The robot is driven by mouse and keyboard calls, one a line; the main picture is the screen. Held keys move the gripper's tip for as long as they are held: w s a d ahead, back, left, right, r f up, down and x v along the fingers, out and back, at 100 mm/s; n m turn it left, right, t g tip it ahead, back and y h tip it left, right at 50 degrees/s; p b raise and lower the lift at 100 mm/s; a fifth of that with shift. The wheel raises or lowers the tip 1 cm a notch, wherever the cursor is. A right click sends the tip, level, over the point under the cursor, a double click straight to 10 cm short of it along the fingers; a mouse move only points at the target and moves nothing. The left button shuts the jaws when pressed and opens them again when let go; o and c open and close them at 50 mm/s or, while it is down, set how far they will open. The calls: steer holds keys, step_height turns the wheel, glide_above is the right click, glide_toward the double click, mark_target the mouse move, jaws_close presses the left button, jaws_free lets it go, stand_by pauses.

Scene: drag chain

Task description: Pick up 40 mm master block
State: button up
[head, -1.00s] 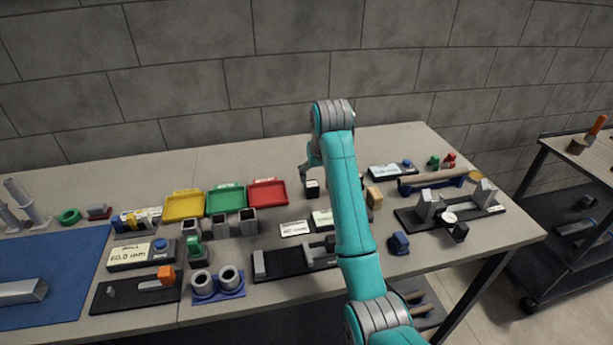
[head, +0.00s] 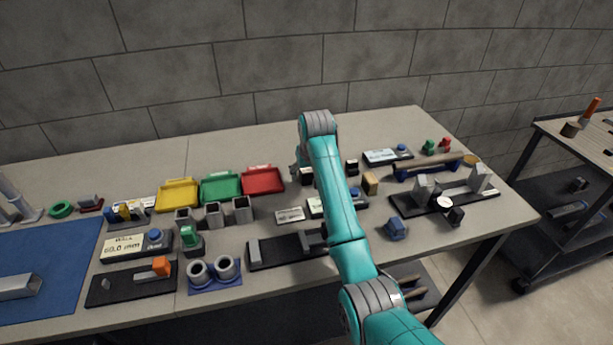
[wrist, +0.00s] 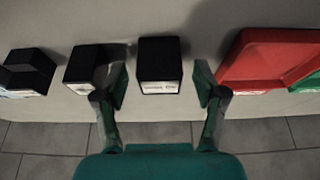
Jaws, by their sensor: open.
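Several dark blocks with white labels stand in a row on the table. One dark block (wrist: 160,58) is centred between the fingertips of my gripper (wrist: 160,84) in the wrist view, with a gap on both sides. Its label is too small to read, so I cannot confirm it is the 40 mm master block. A second dark block (wrist: 84,66) stands just left of the fingers, and a third (wrist: 28,68) is farther left. In the head view, my gripper (head: 297,171) is mostly hidden by my arm, near a black block (head: 306,178). My gripper is open and empty.
A red tray (head: 262,180) stands left of the gripper, beside a green tray (head: 221,187). A wooden block (head: 370,183) and a black block (head: 351,165) are to the right. Black fixtures (head: 290,250) lie in front. The table's back strip is clear.

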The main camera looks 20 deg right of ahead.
steer(key=shift+w+f, duration=0.15)
steer(key=shift+f, duration=0.3)
steer(key=shift+r, duration=0.1)
jaws_close()
